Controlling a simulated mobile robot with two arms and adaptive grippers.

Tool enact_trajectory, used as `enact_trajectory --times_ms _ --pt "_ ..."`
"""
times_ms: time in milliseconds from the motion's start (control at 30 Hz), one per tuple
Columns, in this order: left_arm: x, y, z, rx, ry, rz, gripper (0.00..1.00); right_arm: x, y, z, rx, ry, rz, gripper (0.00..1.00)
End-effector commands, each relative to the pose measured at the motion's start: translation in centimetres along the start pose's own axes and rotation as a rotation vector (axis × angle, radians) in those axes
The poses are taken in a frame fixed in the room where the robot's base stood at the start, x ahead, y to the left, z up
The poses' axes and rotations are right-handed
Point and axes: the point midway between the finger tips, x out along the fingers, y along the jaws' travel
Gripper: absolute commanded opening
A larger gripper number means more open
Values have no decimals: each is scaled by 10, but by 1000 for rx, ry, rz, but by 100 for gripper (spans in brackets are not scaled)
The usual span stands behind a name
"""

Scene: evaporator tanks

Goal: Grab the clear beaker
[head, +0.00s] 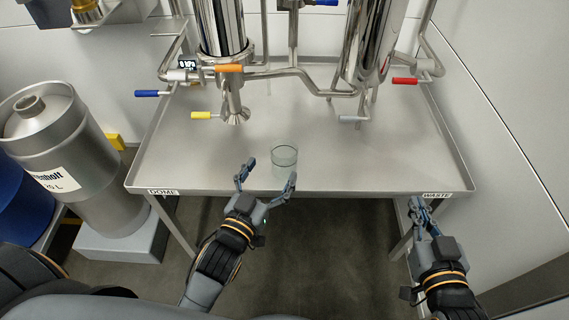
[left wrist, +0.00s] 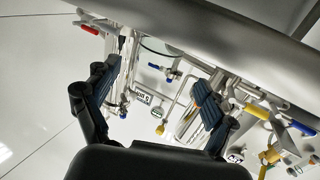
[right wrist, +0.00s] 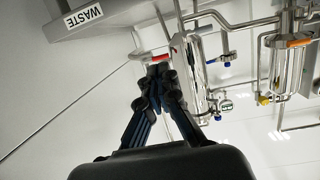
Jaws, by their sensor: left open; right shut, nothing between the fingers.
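The clear beaker (head: 284,159) stands upright near the front edge of the steel table (head: 330,182). My left gripper (head: 268,172) is open at that front edge, with its fingers spread just in front of the beaker and nothing held. In the left wrist view its open fingers (left wrist: 155,88) show, and a curved clear edge between them near the table's rim looks like part of the beaker (left wrist: 158,46). My right gripper (head: 418,206) is shut and empty by the WASTE corner. Its closed fingers also show in the right wrist view (right wrist: 157,85).
Steel tanks and pipes with coloured valve handles stand behind the beaker, including a yellow handle (head: 201,115) and a grey one (head: 349,119). A steel keg (head: 62,150) stands left of the table. The tabletop around the beaker is clear.

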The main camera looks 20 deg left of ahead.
Motion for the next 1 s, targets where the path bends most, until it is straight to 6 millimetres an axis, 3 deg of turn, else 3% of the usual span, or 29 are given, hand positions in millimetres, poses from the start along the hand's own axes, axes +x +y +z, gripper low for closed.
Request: enact_trajectory --times_ms 100,367,733,1000 --pt "14 0 1 1 1 0 84 2 -2 -10 1 59 -4 0" --pt "26 1 5 1 -2 0 84 2 -4 -26 2 151 -9 0" --pt "62 3 14 2 0 1 84 -12 -12 -86 11 499 -29 0" --pt "71 3 13 0 -3 0 84 -19 -14 -99 13 572 -33 0"
